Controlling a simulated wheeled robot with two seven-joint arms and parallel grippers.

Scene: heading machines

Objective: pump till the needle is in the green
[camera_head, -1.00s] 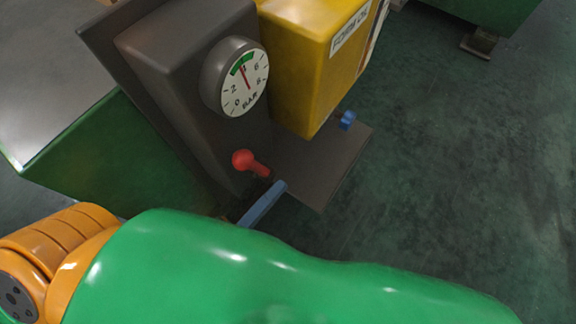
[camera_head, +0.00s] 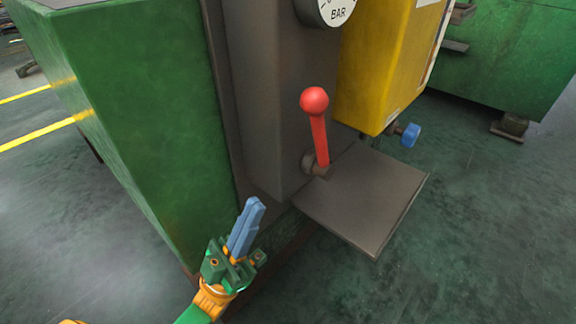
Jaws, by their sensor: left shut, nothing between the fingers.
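The red pump lever (camera_head: 319,140) with a ball knob stands nearly upright on its pivot, at the front of the dark grey housing (camera_head: 265,90). The gauge (camera_head: 328,8) is cut off by the top edge; only its lower rim and the word BAR show, and its needle and green zone are out of view. My left gripper (camera_head: 252,208) has blue fingers closed together, with nothing between them. It is below and left of the lever, clear of it. My right gripper is not in view.
A yellow tank (camera_head: 375,65) with a blue valve knob (camera_head: 411,134) is right of the lever. A grey shelf plate (camera_head: 362,200) juts out below. A green machine body (camera_head: 140,110) stands left. Floor at the right is open.

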